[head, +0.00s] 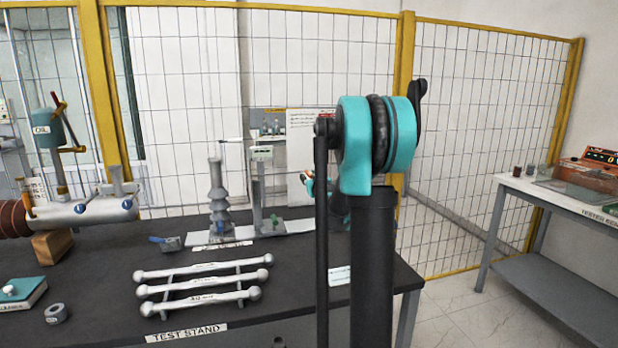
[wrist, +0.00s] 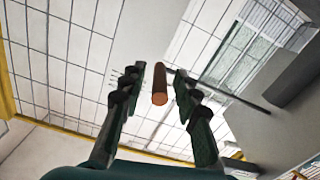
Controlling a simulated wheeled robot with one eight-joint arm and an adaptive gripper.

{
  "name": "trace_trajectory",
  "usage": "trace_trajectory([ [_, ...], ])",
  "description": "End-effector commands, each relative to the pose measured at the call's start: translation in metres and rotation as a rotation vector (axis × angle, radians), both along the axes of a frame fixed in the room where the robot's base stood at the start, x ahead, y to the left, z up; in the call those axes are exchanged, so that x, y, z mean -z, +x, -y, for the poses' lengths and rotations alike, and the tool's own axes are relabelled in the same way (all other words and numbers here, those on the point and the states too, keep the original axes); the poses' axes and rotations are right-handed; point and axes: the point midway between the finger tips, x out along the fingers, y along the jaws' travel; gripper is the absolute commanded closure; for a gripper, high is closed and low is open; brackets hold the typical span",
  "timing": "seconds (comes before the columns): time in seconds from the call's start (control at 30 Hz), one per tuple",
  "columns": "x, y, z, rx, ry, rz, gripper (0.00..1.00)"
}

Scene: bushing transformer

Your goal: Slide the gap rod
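In the wrist view my gripper (wrist: 161,76) has its two dark fingers spread, with a gap on each side of a brown cylindrical end (wrist: 160,86). This end looks like a handle and lies between or just beyond the fingertips; I cannot tell the depth. A dark bar (wrist: 225,92) runs to the right behind it. In the head view a thin rod (head: 231,140) sticks out left from a grey stand (head: 257,185), above and beside a ribbed grey bushing (head: 219,198). I cannot tell for sure which is the gap rod. My arm hides most of my gripper there.
Three white rods (head: 203,283) lie on a rack on the black test stand table (head: 105,262). A yellow-framed mesh fence (head: 320,60) closes the back. A second bench (head: 560,195) stands right, with open floor between.

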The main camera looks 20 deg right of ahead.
Motion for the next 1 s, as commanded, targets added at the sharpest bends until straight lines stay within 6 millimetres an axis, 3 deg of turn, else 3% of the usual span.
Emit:
trace_trajectory([
  [0.37,0.000,-0.006,0.000,0.000,0.000,0.000,0.66],
  [0.47,0.000,-0.018,0.000,0.001,0.000,0.000,0.66],
  [0.8,0.000,-0.086,0.001,0.001,0.000,0.000,0.66],
  [1.0,0.000,-0.112,0.000,0.001,0.000,0.000,0.66],
])
